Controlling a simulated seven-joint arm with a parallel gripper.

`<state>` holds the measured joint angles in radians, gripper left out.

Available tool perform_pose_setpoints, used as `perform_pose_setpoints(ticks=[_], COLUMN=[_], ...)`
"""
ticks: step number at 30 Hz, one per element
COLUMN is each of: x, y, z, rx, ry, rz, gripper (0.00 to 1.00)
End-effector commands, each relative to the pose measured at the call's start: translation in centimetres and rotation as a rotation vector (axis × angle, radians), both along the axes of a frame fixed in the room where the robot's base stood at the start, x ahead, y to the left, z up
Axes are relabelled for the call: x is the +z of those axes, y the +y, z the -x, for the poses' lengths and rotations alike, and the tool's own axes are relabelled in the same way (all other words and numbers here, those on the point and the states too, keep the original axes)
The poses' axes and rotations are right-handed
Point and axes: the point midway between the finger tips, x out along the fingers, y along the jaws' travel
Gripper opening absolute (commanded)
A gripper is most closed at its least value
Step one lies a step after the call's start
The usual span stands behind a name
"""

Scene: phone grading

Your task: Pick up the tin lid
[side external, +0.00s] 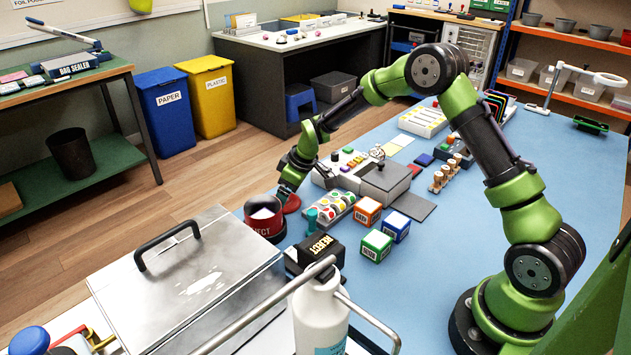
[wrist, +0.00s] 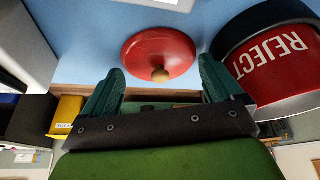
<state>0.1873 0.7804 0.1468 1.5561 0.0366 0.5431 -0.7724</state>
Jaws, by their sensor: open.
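The tin lid (side external: 292,204) is a red disc lying on the blue table beside the red REJECT tin (side external: 263,226). In the wrist view the lid (wrist: 158,50) shows its round tan knob, and the tin (wrist: 275,62) is at the upper right. My gripper (side external: 284,190) is low over the lid. In the wrist view my gripper (wrist: 162,66) is open and empty, its two dark green fingers on either side of the lid's knob. I cannot tell how far above the lid the fingertips are. The lid is partly hidden in the side view.
A tray of coloured round pieces (side external: 328,208) stands right of the lid. Orange (side external: 367,211), green (side external: 376,246) and blue (side external: 396,226) boxes are beyond it.

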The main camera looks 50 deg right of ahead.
Motion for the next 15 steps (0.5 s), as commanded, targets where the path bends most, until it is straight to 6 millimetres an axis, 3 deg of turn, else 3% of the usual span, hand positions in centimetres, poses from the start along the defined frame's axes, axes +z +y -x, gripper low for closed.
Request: perform_pose_setpoints(ticks=[9, 15], x=[-0.55, -0.58], y=[0.08, 0.08], z=[-0.27, -0.23], rx=[0.000, 0.000], ry=[-0.002, 0.000], rz=[0.000, 0.001], gripper=[0.93, 0.63])
